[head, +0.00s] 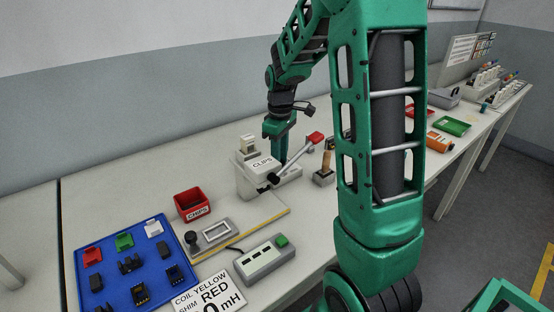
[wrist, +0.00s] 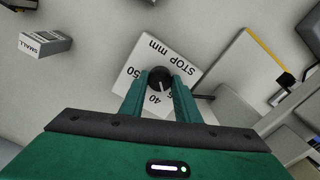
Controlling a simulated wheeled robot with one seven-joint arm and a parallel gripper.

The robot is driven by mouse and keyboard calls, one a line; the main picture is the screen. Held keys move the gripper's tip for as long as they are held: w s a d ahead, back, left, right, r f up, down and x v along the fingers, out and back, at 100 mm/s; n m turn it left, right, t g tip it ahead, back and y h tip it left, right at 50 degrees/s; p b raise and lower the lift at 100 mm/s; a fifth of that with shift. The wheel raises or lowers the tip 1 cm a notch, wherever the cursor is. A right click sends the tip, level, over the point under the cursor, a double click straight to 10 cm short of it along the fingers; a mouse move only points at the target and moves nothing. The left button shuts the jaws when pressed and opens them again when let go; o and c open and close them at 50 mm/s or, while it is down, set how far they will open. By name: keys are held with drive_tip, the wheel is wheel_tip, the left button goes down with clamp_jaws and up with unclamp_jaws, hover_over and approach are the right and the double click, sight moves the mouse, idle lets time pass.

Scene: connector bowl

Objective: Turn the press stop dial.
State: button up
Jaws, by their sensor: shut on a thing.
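The press stop dial is a round black knob (wrist: 160,80) with a pale pointer line, on a white plate (wrist: 133,74) marked "STOP mm" with numbers including 40 and 50. My gripper (wrist: 160,88) is shut on the knob, one green finger on each side of it, in the wrist view. The pointer line lies toward the bottom of that view, near the 40; part of the scale is hidden by the fingers.
The press's lever with a red grip (head: 315,137) sticks out right of my gripper. A wooden-handled tool (head: 326,165) stands close by. A red bin (head: 192,204), a blue tray (head: 110,250) and a grey box with a green button (head: 264,262) lie nearer. A small box marked SMALL (wrist: 45,43) lies apart from the dial.

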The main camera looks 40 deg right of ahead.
drive_tip(key=m, duration=0.3)
drive_tip(key=shift+w+m, duration=0.1)
drive_tip(key=shift+m, duration=0.3)
drive_tip(key=m, duration=0.3)
drive_tip(key=shift+m, duration=0.3)
drive_tip(key=m, duration=0.6)
drive_tip(key=shift+m, duration=0.3)
drive_tip(key=o, duration=1)
drive_tip(key=shift+o, duration=0.2)
wheel_tip(320, 180, up, 11)
